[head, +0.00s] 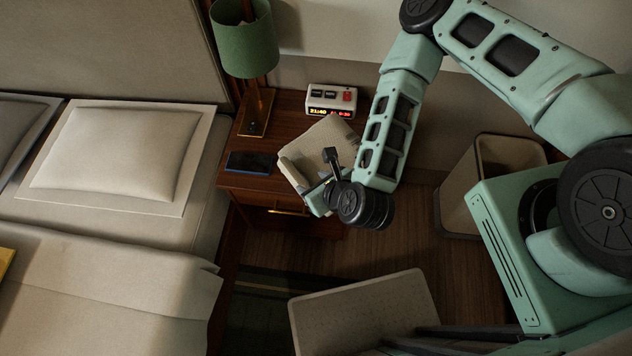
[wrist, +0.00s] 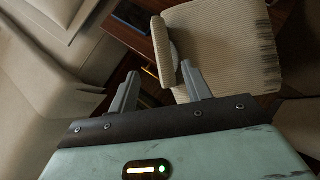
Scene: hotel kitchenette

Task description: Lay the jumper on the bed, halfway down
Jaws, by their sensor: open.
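The jumper (head: 330,140) is a beige, ribbed, folded garment on the right part of the dark wooden nightstand. In the wrist view the jumper (wrist: 225,45) lies just beyond my fingers, with a rolled edge close to the right finger. My gripper (head: 307,192) is at the jumper's near left edge. In the wrist view my gripper (wrist: 160,72) has its two fingers apart; I cannot tell whether the right one touches the cloth. The bed (head: 110,300) is at the left, with a pale cover and pillows at its head end.
The nightstand (head: 285,118) also holds a green-shaded lamp (head: 245,45), a clock (head: 332,98) and a dark phone (head: 250,162). A beige bin (head: 458,205) stands at the right. A pale seat or stool (head: 365,310) is in front. A yellow item (head: 5,262) lies at the bed's left.

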